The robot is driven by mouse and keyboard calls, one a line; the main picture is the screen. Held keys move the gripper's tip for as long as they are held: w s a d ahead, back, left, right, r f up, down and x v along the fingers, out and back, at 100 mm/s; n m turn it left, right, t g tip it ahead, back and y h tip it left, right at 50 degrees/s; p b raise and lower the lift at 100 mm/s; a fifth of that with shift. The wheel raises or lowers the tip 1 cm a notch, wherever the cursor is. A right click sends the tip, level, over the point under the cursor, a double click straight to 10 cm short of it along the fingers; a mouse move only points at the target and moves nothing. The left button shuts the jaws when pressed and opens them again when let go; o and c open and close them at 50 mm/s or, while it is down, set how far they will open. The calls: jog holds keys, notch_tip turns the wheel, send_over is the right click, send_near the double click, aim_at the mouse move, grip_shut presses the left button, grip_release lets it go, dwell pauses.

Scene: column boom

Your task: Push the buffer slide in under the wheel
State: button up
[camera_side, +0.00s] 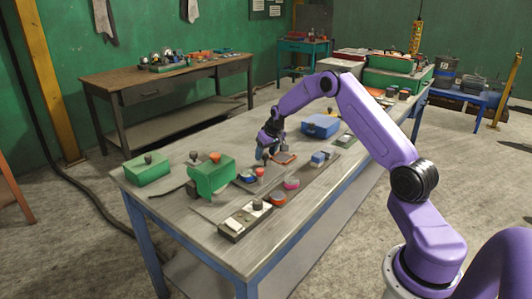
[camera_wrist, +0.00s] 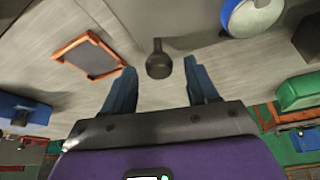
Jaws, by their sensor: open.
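My gripper (camera_side: 266,151) hangs low over the middle of the table in the side view. In the wrist view my gripper (camera_wrist: 160,66) has its two blue fingers apart, with nothing between their pads that looks gripped. A dark round-headed knob (camera_wrist: 158,62) stands just ahead of the fingers, between their tips as seen. A round pale disc with a blue rim (camera_wrist: 256,14), perhaps the wheel, is at the upper right. Whether knob and fingers touch cannot be told.
An orange-framed dark tray (camera_wrist: 87,55) lies left of the fingers and also shows in the side view (camera_side: 285,158). A blue box (camera_side: 321,126) stands farther back. A green housing (camera_side: 210,177) and several small blocks stand toward the near end of the table.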

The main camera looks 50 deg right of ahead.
grip_shut()
jog(key=a, duration=0.9)
jog(key=shift+a, duration=0.3)
grip_release()
jog(key=v, duration=1.7)
jog(key=shift+r, duration=0.15)
